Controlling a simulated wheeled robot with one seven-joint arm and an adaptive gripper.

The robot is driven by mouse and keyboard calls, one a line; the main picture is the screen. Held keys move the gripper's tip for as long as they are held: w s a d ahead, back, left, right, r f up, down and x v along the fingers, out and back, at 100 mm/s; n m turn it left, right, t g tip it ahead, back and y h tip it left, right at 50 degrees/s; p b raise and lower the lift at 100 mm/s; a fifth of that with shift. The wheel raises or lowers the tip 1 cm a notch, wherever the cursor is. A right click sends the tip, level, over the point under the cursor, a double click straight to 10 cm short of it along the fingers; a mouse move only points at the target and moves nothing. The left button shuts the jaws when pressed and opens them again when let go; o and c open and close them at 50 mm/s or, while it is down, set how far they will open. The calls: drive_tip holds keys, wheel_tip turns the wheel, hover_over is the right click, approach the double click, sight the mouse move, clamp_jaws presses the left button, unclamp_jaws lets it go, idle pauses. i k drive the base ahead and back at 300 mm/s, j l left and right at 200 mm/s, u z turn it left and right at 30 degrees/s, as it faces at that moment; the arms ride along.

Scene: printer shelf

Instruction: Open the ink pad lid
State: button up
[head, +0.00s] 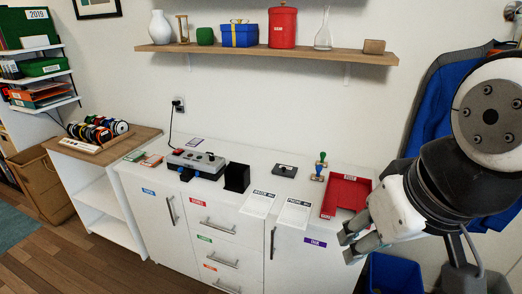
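The ink pad (285,171) appears to be the small, flat, dark grey box on the white cabinet top, left of two stamps. Its lid looks closed, with a small light spot on top. My gripper (346,247) is at the right, in front of the cabinet's front edge and to the lower right of the pad. Its fingers look spread with a gap between them, and nothing shows in them. The gripper is well apart from the pad.
Stamps with green and blue handles (320,168) stand right of the pad. A red tray (333,205) lies between them and my gripper. Paper sheets (295,213) lie in front of the pad, and a black holder (237,178) stands left. A wooden shelf (270,55) hangs above.

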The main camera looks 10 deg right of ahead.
sight(278, 169)
drive_tip(key=i+l, duration=0.3)
drive_tip(key=i, duration=0.2)
drive_tip(key=i+l+u, duration=0.15)
drive_tip(key=i+l, duration=0.15)
drive_tip(key=i, duration=0.2)
